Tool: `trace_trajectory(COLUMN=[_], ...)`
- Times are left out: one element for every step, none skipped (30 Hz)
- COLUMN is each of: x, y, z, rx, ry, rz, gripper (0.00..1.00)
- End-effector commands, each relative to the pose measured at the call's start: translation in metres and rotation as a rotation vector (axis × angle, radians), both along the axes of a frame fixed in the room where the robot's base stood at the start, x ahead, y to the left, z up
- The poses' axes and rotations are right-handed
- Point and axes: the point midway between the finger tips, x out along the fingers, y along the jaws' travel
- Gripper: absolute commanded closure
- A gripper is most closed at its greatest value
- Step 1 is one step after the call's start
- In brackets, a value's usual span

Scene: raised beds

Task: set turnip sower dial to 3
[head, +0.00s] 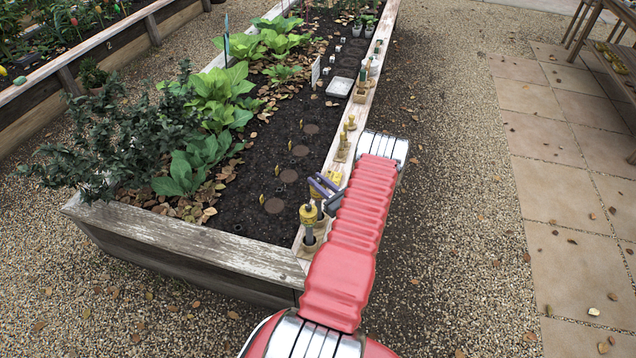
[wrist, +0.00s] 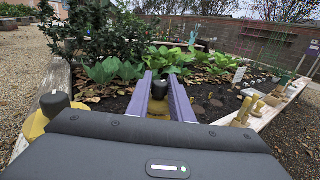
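My gripper (head: 326,190) is low over the right-hand ledge of the near raised bed, its two purple fingers apart. In the wrist view my gripper (wrist: 160,88) points forward, with a black knob (wrist: 160,87) on a yellow body showing between or just beyond the fingers. I cannot tell whether they touch it. A yellow body with a black knob (wrist: 52,104) shows at the left of the wrist view. No dial marks or labels are readable, so I cannot tell which is the turnip sower.
More small yellow tools (head: 343,148) stand farther along the wooden ledge (head: 330,160). A pale tray (head: 340,87) lies beyond them. The soil (head: 270,160) has several round dark spots in a row. Leafy plants fill the left side.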

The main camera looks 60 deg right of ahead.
Motion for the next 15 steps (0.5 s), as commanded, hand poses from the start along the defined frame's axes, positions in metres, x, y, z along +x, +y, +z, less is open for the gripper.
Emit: trace_trajectory(x=[0.0,0.0,0.0,0.0,-0.0001,-0.0001,-0.0001,-0.0001,-0.0001,-0.0001,-0.0001,-0.0001,-0.0001,-0.0001,-0.0001], y=[0.0,0.0,0.0,0.0,0.0,0.0,0.0,0.0,0.0,0.0,0.0,0.0,0.0,0.0,0.0], z=[0.0001,0.0,0.0,0.0001,0.0001,0.0001,0.0001,0.0001,0.0001,0.0001,0.0001,0.0001,0.0001,0.0001,0.0001], rx=[0.0,0.0,0.0,0.0,0.0,0.0,0.0,0.0,0.0,0.0,0.0,0.0,0.0,0.0,0.0], ry=[0.0,0.0,0.0,0.0,0.0,0.0,0.0,0.0,0.0,0.0,0.0,0.0,0.0,0.0,0.0], rz=[0.0,0.0,0.0,0.0,0.0,0.0,0.0,0.0,0.0,0.0,0.0,0.0,0.0,0.0,0.0], gripper=[0.84,0.86,0.89,0.91,0.93,0.96,0.98,1.0,1.0,1.0,1.0,1.0,1.0,1.0,1.0])
